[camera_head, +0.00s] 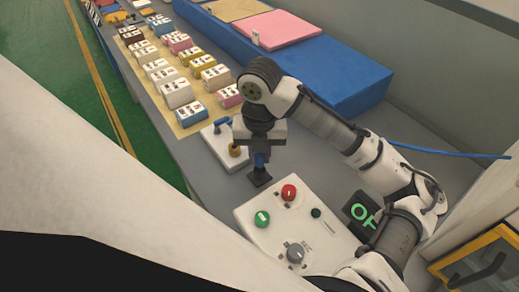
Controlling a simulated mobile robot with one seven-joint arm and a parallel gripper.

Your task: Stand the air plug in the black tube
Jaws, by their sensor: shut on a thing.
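My gripper (260,147) points down in the middle of the picture, at the end of my white and black arm. It is shut on a small blue piece (260,159), which I take to be the air plug. Directly below is a black holder with a square foot (260,178), likely the black tube, upright on the grey table. The blue piece and the black holder line up and overlap in this view. I cannot tell whether the plug is inside the tube or just above it. The fingers hide part of the plug.
A white plate (215,155) with a blue handle (222,123) and a brass-coloured part (235,150) lies close left. A white control box (263,240) with red and green buttons stands in front. Behind are rows of small boxes (178,93) and a blue mattress block (345,95).

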